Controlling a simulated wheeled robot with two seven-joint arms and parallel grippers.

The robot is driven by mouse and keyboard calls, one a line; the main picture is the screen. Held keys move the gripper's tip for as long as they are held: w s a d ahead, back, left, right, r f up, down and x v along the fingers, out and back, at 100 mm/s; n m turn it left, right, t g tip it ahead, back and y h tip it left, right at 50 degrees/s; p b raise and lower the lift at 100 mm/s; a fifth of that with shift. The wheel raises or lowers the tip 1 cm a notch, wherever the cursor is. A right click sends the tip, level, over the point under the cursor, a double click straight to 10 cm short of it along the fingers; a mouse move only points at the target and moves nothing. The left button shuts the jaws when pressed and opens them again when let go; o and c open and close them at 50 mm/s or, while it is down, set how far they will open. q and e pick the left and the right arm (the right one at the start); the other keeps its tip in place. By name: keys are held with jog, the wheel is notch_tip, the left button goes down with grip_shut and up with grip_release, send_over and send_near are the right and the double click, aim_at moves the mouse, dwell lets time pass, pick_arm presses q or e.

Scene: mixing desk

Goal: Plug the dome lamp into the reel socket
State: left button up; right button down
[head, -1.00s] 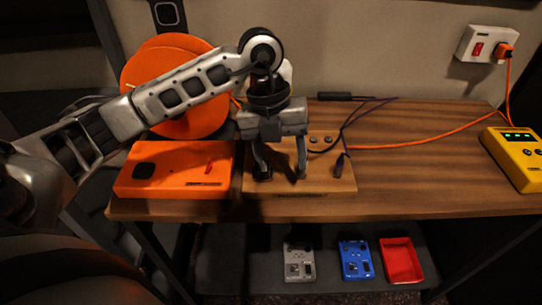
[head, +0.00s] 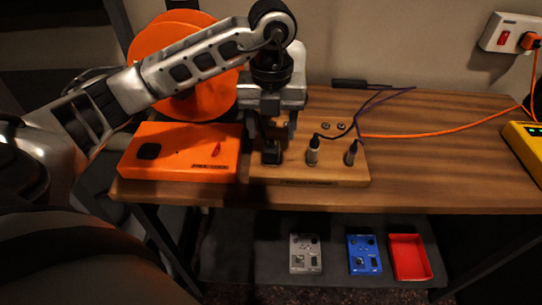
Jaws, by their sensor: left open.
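The orange reel (head: 205,100) stands at the back left of the desk. Its flat orange box (head: 185,168) lies in front, with a dark round socket (head: 149,151) on its left and a small red switch. My left gripper (head: 278,148) is open and points down over the left part of a wooden plug board (head: 330,175). A black plug (head: 271,157) stands at its fingers; I cannot tell whether they touch it. Two silver-and-black plugs (head: 313,150) (head: 351,153) stand to the right. I cannot clearly identify the dome lamp; my arm covers part of the back. My right gripper is out of view.
A wall outlet (head: 512,35) holds an orange plug, whose cable crosses the desk. A yellow box (head: 526,150) sits at the right edge. The desk's right half is mostly clear. Grey and blue boxes and a red tray (head: 409,258) lie on the shelf below.

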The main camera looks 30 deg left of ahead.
aim_at(272, 146)
pick_arm(q)
notch_tip(272, 146, down, 5)
jog(key=b, duration=0.3)
jog(key=shift+f, duration=0.2)
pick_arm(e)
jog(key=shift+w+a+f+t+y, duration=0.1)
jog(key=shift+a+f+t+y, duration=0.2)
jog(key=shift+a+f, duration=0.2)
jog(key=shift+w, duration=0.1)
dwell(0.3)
pick_arm(q)
grip_shut()
jog(key=shift+r, duration=0.1)
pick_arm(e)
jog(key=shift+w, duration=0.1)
pick_arm(q)
jog(key=shift+r, duration=0.1)
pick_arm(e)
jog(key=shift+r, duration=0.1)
